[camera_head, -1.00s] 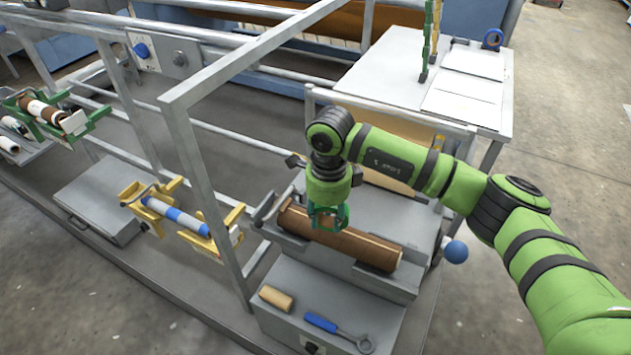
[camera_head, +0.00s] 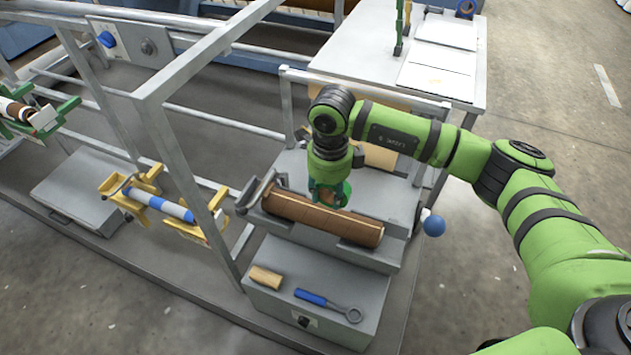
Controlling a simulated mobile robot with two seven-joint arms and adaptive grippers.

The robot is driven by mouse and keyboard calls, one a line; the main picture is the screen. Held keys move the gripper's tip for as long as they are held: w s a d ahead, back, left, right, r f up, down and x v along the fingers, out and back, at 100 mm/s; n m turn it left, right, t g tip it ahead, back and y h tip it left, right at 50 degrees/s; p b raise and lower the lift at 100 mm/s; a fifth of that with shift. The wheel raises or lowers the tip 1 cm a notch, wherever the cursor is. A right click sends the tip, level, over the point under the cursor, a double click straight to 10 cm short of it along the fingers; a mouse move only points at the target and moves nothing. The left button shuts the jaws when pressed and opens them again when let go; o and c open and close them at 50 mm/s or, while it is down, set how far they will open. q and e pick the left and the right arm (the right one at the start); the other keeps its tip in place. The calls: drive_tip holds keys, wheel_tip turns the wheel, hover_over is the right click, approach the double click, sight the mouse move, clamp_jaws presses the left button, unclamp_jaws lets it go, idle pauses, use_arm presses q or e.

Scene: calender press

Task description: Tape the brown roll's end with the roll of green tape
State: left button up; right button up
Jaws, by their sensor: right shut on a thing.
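The brown roll (camera_head: 300,211) lies across the grey cradle of the bench at the picture's centre. Paler lines run along and around it. My right gripper (camera_head: 329,196) points down over the middle of the roll, shut on the roll of green tape (camera_head: 345,190). The tape shows as a green ring between and beside the fingers, partly hidden by them. It is at or just above the brown roll's top; I cannot tell whether they touch. My left gripper is out of view.
A tan block (camera_head: 265,276) and a blue-handled wrench (camera_head: 326,303) lie on the box in front of the cradle. A metal frame post (camera_head: 188,185) rises left of the cradle. A blue ball knob (camera_head: 434,226) sticks out at right. A white table (camera_head: 372,65) stands behind.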

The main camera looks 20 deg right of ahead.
sight(349, 195)
drive_tip(key=s+d+p, duration=0.2)
drive_tip(key=d, duration=0.1)
drive_tip(key=shift+s+d+r, duration=0.1)
drive_tip(key=shift+s+d, duration=0.15)
drive_tip(key=shift+s, duration=0.05)
drive_tip(key=s+d+p, duration=0.1)
drive_tip(key=s+d, duration=0.1)
drive_tip(key=shift+d+p, duration=0.3)
drive_tip(key=shift+d, duration=0.05)
drive_tip(key=shift+s+d+f+b, duration=0.1)
drive_tip(key=shift+f+b, duration=0.35)
drive_tip(key=shift+s+d+f+b, duration=0.1)
drive_tip(key=shift+f+b, duration=0.3)
drive_tip(key=shift+f, duration=0.05)
drive_tip(key=shift+f+b, duration=0.9)
drive_tip(key=shift+b, duration=0.15)
drive_tip(key=shift+f+b, duration=0.35)
drive_tip(key=shift+w+a, duration=0.2)
drive_tip(key=shift+w+a+b, duration=0.2)
drive_tip(key=shift+a+b, duration=0.15)
